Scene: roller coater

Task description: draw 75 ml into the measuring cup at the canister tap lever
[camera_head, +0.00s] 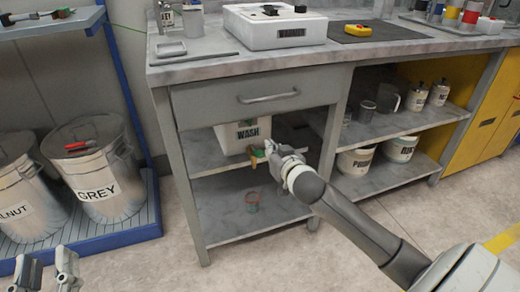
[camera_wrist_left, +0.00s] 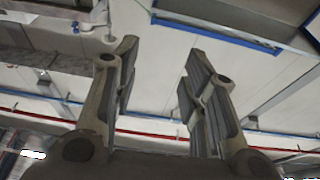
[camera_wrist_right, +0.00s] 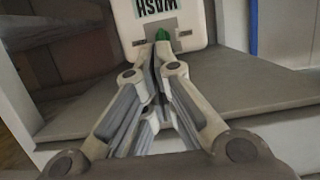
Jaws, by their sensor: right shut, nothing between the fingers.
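The white canister (camera_head: 232,138) labelled WASH stands on the shelf under the drawer; it also shows upside down in the right wrist view (camera_wrist_right: 185,28). Its tap lever (camera_head: 257,154) looks green and brownish; a green part (camera_wrist_right: 161,34) shows at the fingertips in the right wrist view. My right gripper (camera_head: 270,148) is shut and empty at the lever; whether it touches is unclear. A small cup (camera_head: 252,203), greenish with a reddish rim, stands on the bottom shelf below the tap; its fill level cannot be read. My left gripper (camera_wrist_left: 158,68) is open and empty, away at lower left (camera_head: 48,262).
The bench drawer (camera_head: 260,98) is closed above the canister. The right-hand shelves hold clear vessels (camera_head: 388,98), small bottles (camera_head: 439,92) and white tubs (camera_head: 400,148). Large bins (camera_head: 100,182) stand on a blue rack at left. The floor in front is clear.

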